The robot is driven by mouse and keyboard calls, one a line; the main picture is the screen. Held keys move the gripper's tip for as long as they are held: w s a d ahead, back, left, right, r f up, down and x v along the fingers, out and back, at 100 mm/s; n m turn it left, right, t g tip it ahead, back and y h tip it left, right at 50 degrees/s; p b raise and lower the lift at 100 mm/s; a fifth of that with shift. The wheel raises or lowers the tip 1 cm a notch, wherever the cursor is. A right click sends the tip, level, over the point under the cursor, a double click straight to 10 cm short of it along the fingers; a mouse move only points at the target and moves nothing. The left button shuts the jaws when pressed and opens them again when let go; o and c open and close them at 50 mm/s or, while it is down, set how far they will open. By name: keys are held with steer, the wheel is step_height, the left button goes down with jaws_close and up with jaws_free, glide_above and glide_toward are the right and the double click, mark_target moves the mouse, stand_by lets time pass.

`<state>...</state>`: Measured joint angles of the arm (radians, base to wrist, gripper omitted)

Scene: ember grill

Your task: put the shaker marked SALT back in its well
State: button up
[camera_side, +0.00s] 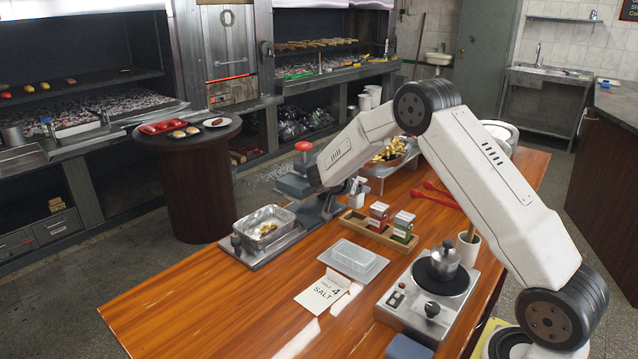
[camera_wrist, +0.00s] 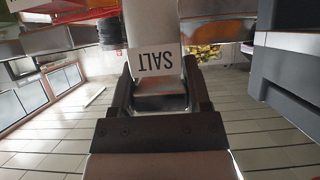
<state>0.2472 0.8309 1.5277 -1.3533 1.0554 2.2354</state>
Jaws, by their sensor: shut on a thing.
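My gripper (camera_wrist: 158,92) is shut on the salt shaker (camera_wrist: 152,30). Its white label reads SALT, upside down in the wrist view, between the two dark fingers. In the side view, the pale shaker (camera_side: 357,187) is at the end of my gripper (camera_side: 343,196), near the wooden rack's far left end. The rack's left part shows no shaker. I cannot tell the exact gap between the held shaker and the rack.
A SALT card (camera_side: 323,293) and a clear lidded tray (camera_side: 355,259) lie in front of the rack. A hot plate (camera_side: 398,302) with a metal pot (camera_side: 445,262) stands at right. A metal food pan (camera_side: 265,228) is at left. The table's left front is clear.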

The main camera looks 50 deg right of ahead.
mark_target(352, 200)
steer(key=shift+f, duration=2.2)
steer(key=o, duration=1.1)
steer(key=shift+v, duration=3.9)
steer(key=shift+a, duration=0.1)
